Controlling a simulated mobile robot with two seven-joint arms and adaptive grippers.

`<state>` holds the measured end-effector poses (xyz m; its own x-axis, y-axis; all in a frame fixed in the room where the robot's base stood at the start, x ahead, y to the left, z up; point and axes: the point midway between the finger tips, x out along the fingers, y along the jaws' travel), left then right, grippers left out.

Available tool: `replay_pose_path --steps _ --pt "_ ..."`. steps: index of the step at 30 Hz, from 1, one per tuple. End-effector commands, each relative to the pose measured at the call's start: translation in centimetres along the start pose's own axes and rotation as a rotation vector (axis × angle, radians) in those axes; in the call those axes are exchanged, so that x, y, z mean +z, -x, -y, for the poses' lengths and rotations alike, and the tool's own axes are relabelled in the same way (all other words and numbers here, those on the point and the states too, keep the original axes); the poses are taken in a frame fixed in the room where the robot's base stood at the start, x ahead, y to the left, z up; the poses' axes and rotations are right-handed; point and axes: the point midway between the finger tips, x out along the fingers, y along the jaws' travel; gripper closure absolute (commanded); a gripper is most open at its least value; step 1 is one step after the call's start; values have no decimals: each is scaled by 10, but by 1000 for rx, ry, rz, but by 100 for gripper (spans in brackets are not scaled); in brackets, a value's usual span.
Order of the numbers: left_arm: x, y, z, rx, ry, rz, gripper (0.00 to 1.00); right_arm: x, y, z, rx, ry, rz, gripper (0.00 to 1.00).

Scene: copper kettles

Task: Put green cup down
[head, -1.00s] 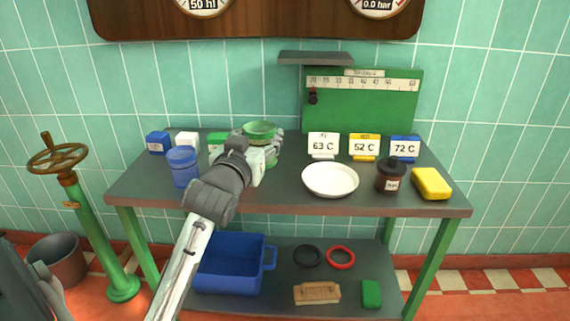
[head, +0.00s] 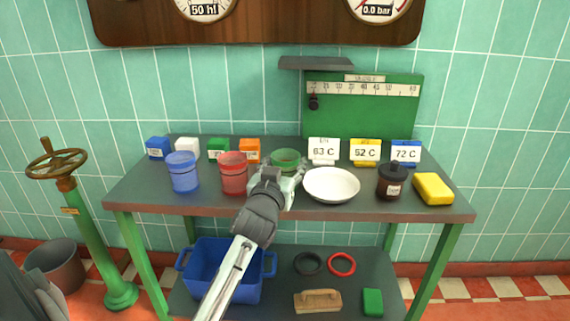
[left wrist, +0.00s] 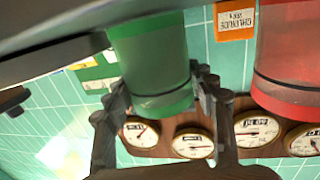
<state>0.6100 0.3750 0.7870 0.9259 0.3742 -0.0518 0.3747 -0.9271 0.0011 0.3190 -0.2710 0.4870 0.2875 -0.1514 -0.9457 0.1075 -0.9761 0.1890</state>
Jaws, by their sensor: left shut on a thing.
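The green cup (head: 287,157) is at the middle of the table, between the red cup and the white plate. My left gripper (head: 277,183) is shut on it from the front and hides its lower part. In the left wrist view the green cup (left wrist: 152,62) appears upside down, with the fingers of the gripper (left wrist: 160,92) on both sides of it. I cannot tell whether its base touches the table (head: 350,208). My right gripper is not in view.
The red cup (head: 233,175) and blue cup (head: 183,172) stand to the left. The white plate (head: 331,184) is close on the right, then a dark jar (head: 391,182) and a yellow sponge (head: 433,189). Small blocks and temperature signs line the back.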

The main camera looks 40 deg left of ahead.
Motion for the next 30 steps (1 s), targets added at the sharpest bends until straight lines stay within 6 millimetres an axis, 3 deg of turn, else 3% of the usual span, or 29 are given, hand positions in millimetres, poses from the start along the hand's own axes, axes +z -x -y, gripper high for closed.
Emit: replay_pose_path --steps 4,5,10,21,26,30 --pt "4 0 0 0 0 0 73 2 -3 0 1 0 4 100" --pt "4 0 0 0 0 0 43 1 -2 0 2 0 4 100" --pt "3 0 0 0 0 0 24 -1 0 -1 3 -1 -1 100" --pt "-1 2 0 0 0 1 24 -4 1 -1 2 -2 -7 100" --pt "2 26 0 0 0 3 24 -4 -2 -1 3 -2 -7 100" --pt "2 58 0 0 2 3 24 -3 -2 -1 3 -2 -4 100"
